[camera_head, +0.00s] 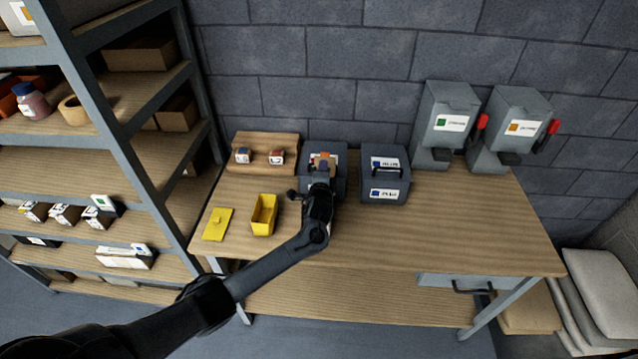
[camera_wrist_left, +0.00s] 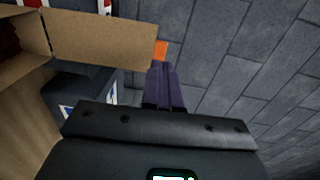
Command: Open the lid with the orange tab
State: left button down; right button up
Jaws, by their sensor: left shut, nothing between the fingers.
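A dark grey box (camera_head: 337,183) stands at the back of the table, partly hidden behind my left gripper (camera_head: 321,170). A small orange patch shows at the top of this box, by the fingertips. In the left wrist view, the orange tab (camera_wrist_left: 160,50) is just beyond the tips of my left gripper (camera_wrist_left: 162,68). It sits at the end of a tan panel (camera_wrist_left: 105,38). I cannot tell whether this panel is the lid, how far it is raised, or whether the fingers touch the tab. The left fingers are together and hold nothing. My right gripper is not in view.
A second grey box (camera_head: 383,195) with blue labels stands just right. Two dispensers (camera_head: 442,130) with red levers are further right. A wooden stand (camera_head: 285,142), a yellow bin (camera_head: 264,214) and a yellow lid (camera_head: 217,230) are left. The table's right front is clear.

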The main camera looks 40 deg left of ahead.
pick_arm(q)
jog(key=f+v, duration=0.1)
jog(key=v, duration=0.9)
jog(key=s+d+f+m+g+h, duration=0.1)
jog(key=s+d+f+g+h, duration=0.3)
jog(key=s+f, duration=0.9)
jog(key=s+d+f+n+g+h, duration=0.15)
jog(key=s+d+f+h, duration=0.25)
jog(key=s+d, duration=0.75)
jog(key=s+d+r+n+g+h, duration=0.35)
jog(key=s+d+r+n, duration=0.4)
jog(key=s+r, duration=0.25)
notch_tip(320, 180, up, 13)
jog(key=p, duration=1.4)
jog(key=shift+w+r+g+p, duration=0.2)
jog(key=shift+w+g+p, duration=0.05)
jog(key=shift+g+p, duration=0.15)
